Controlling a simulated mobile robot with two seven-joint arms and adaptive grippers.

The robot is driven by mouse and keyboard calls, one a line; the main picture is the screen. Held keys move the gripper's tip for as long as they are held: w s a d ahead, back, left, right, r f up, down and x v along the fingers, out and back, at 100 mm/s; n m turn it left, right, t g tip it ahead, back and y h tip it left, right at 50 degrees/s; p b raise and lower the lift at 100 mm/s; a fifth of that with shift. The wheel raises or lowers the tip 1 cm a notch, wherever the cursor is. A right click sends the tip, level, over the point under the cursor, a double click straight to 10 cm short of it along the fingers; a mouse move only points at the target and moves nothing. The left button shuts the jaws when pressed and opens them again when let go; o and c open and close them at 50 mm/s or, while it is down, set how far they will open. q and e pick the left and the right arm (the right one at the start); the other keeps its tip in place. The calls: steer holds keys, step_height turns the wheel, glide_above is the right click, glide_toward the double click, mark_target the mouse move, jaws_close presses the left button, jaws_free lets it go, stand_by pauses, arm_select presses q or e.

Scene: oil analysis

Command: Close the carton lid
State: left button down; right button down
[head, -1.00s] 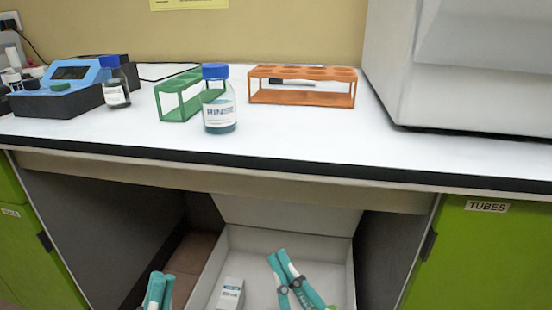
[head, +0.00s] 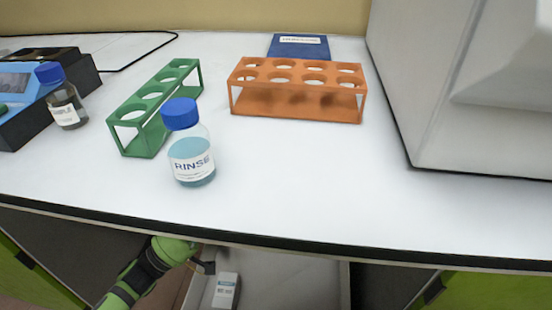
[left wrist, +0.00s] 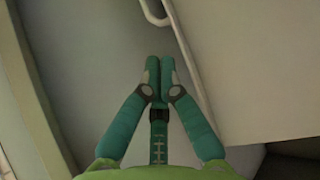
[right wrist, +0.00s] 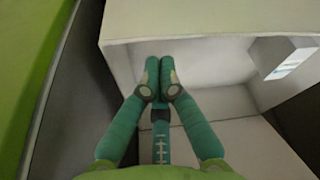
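The open white carton (head: 300,268) sits in the space under the bench, and the bench edge hides its back part and lid in the head view. The right wrist view shows the inside of the carton (right wrist: 212,58). My right gripper (right wrist: 160,68) is shut and empty in front of it. My left gripper (left wrist: 160,66) is shut and empty beside a pale panel (left wrist: 245,75); I cannot tell whether this is the lid or a carton wall. My left arm reaches under the bench in the head view. The right gripper is outside the head view.
A small white box (head: 225,290) lies in the carton. The bench top (head: 300,190) overhangs it. On top stand a rinse bottle (head: 190,160), a green rack (head: 150,120), an orange rack (head: 296,92) and a dark bottle (head: 65,105). Clear bench lies at centre right.

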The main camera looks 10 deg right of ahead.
arm_select(q)
steer(key=x, duration=1)
arm_select(e)
steer(key=shift+r, duration=0.75)
arm_select(q)
steer(key=shift+a+b, duration=0.1)
steer(key=shift+b, duration=0.3)
arm_select(e)
steer(key=shift+s, duration=0.1)
